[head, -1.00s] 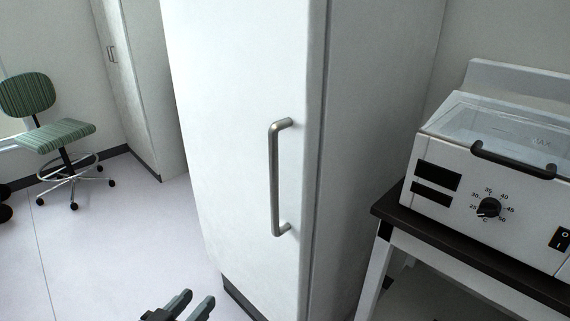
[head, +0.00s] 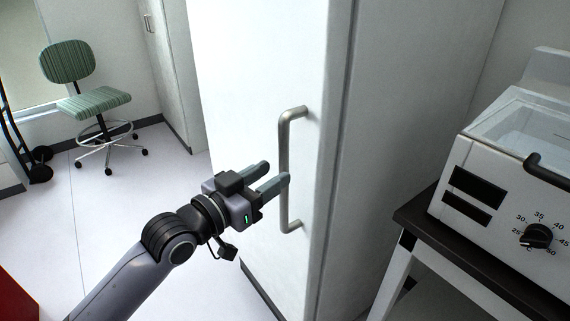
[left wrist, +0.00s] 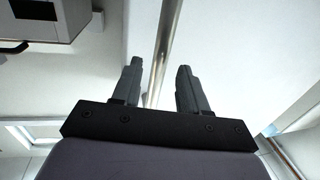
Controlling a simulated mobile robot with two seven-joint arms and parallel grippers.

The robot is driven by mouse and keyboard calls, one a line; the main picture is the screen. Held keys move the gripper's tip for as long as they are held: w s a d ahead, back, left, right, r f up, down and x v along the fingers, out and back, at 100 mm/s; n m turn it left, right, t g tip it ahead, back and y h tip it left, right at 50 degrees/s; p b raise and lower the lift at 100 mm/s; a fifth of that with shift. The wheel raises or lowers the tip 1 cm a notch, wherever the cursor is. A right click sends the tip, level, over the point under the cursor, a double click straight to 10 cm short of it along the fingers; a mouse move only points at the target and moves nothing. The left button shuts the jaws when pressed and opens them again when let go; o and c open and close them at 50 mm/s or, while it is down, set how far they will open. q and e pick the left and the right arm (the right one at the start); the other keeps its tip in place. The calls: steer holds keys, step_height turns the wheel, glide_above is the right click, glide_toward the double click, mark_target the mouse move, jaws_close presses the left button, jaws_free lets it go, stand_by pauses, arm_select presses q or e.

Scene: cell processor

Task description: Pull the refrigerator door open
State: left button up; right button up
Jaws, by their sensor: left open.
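The white refrigerator door (head: 255,70) stands shut in the middle of the head view. Its upright grey metal handle (head: 285,140) is near the door's right edge. My left gripper (head: 275,173) is open at the middle of the handle, with its fingertips pointing at the door. In the left wrist view the handle bar (left wrist: 163,40) runs between the two spread fingers of my left gripper (left wrist: 160,66), with gaps on both sides. Whether the bar is fully between the fingertips in depth is hard to tell. My right gripper is not in view.
A dark-topped bench (head: 430,235) with a white dial-fronted device (head: 500,195) stands right of the refrigerator. A green striped chair (head: 100,100) and a dark wheeled trolley (head: 18,145) are at the left. The floor (head: 95,220) in front of the door is mostly clear.

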mark_target(280, 169)
arm_select(q)
steer(key=shift+x, duration=2.25)
steer(key=shift+c, duration=0.2)
jaws_close()
